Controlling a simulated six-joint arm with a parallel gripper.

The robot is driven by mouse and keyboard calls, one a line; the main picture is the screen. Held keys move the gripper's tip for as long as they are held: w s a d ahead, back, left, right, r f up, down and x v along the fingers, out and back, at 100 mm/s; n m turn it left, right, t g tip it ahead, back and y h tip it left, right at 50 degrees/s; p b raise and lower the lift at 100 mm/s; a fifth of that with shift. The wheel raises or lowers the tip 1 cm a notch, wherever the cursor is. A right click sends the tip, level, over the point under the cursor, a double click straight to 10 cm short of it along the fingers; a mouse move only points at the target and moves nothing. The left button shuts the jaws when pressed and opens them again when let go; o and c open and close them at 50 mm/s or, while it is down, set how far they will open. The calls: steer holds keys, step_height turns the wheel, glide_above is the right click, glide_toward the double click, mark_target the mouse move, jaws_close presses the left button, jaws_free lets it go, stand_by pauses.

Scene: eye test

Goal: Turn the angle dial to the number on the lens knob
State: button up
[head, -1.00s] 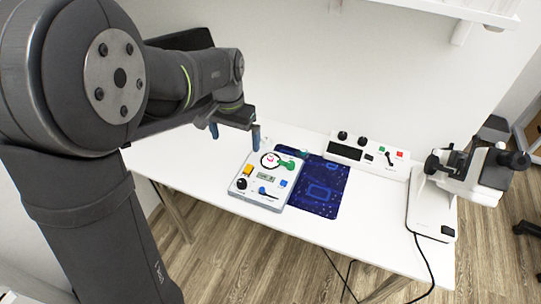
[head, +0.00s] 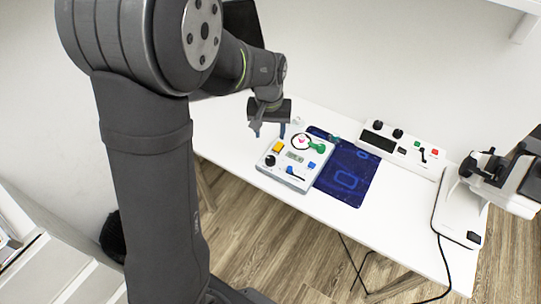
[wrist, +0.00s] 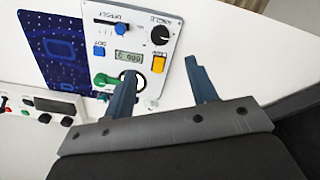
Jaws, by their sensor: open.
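The control panel (head: 283,180) lies flat on the white table. Its black angle dial (head: 270,160) is at the left corner and also shows in the wrist view (wrist: 160,35), beside lettering that seems to read ANGLE. A round lens with a dark rim (head: 293,138) and a green knob (head: 318,148) is at the panel's far side; a pink mark shows inside, too small to read. The green knob also shows in the wrist view (wrist: 103,80). The small display (wrist: 128,57) seems to read 000. My gripper (head: 270,132) is open and empty above the panel's far left edge; one finger partly hides the lens in the wrist view.
The panel also has an orange button (head: 278,147), a blue slider (head: 290,170) and a blue button (head: 312,165). A blue mat (head: 347,180) lies beside it. A white control box (head: 402,148) and a microscope-like device (head: 462,212) stand farther right. The front table strip is clear.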

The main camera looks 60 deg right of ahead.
mark_target(271, 159)
step_height(271, 159, down, 12)
steer(key=shift+s+f, duration=0.1)
stand_by(0.4)
steer(key=c, duration=1)
